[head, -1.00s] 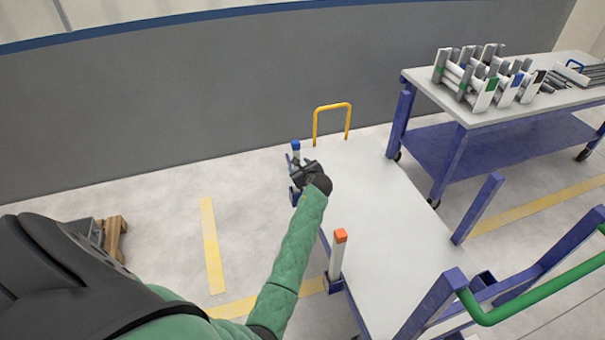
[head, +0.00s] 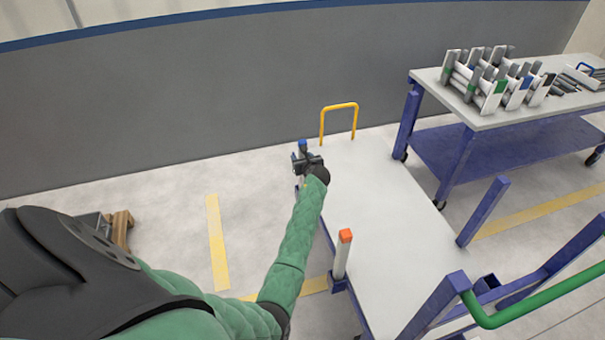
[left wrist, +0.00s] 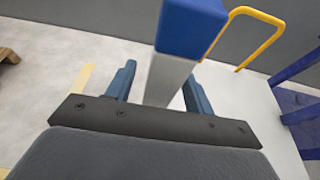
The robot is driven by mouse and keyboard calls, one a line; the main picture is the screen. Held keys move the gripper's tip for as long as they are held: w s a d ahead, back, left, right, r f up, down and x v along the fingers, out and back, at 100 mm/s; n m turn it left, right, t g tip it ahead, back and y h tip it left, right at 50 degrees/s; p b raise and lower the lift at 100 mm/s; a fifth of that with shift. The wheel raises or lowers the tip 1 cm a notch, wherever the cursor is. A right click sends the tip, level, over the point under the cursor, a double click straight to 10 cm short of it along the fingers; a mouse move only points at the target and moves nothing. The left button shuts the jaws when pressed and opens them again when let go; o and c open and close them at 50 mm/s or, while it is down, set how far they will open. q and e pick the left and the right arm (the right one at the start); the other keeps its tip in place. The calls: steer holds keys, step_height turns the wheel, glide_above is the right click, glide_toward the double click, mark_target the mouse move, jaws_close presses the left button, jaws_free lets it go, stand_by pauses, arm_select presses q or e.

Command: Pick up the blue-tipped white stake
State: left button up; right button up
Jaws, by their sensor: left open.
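The blue-tipped white stake (left wrist: 172,78) stands upright at the far left corner of the white cart. Its blue tip (head: 303,144) shows just past my gripper in the head view, and the tip (left wrist: 190,28) is large and close in the left wrist view. My left gripper (head: 299,164) is at the stake, below the blue tip. In the left wrist view its two blue-grey fingers (left wrist: 158,88) are open, one on each side of the white shaft. The stake's lower end is hidden behind the gripper. My right gripper is not in view.
An orange-tipped white stake (head: 342,254) stands on the cart's near left side. The white cart top (head: 385,220) is bare. A yellow handle (head: 339,106) rises at its far end. A table (head: 490,119) with racks of pipes stands at the right.

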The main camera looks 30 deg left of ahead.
arm_select(q)
steer(key=shift+x, duration=0.85)
jaws_close()
